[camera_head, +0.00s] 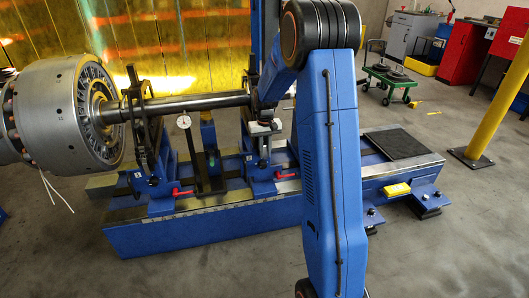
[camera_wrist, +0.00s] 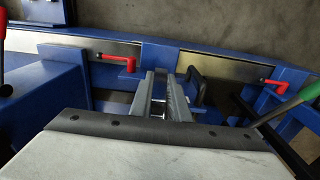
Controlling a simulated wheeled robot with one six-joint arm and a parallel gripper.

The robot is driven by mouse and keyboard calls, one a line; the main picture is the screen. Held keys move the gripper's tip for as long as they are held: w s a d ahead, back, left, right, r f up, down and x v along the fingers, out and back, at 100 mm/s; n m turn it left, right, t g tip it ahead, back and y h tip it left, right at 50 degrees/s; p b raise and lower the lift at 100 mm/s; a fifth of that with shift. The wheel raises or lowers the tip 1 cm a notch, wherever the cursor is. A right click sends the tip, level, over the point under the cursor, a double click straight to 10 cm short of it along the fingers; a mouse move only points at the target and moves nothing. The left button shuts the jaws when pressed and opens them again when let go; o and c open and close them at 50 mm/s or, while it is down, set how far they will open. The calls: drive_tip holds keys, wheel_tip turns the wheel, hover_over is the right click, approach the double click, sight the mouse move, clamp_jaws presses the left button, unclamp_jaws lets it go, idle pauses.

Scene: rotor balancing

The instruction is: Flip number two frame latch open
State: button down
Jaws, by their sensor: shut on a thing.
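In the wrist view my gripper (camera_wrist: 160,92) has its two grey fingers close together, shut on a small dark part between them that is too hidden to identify. A black loop-shaped handle (camera_wrist: 196,86) stands just right of the fingers. I cannot tell which part is the number two latch.
Red levers (camera_head: 183,191) (camera_wrist: 283,84) sit low on the blue machine bed (camera_head: 190,232). A green-handled lever (camera_wrist: 300,99) stands right of my gripper. A large rotor (camera_head: 75,115) with its shaft lies across the frames. A yellow post (camera_head: 500,90) stands at right.

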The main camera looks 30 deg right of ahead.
drive_tip(key=shift+s+r+g+y, duration=0.2)
drive_tip(key=shift+g+y, duration=0.1)
drive_tip(key=shift+g, duration=0.5)
drive_tip(key=c, duration=1.7)
unclamp_jaws()
drive_tip(key=shift+r, duration=0.15)
drive_tip(key=r, duration=0.5)
drive_tip(key=w+r, duration=0.1)
drive_tip(key=r, duration=0.5)
drive_tip(key=w+r, duration=0.1)
drive_tip(key=r, duration=0.5)
drive_tip(key=shift+d, duration=0.25)
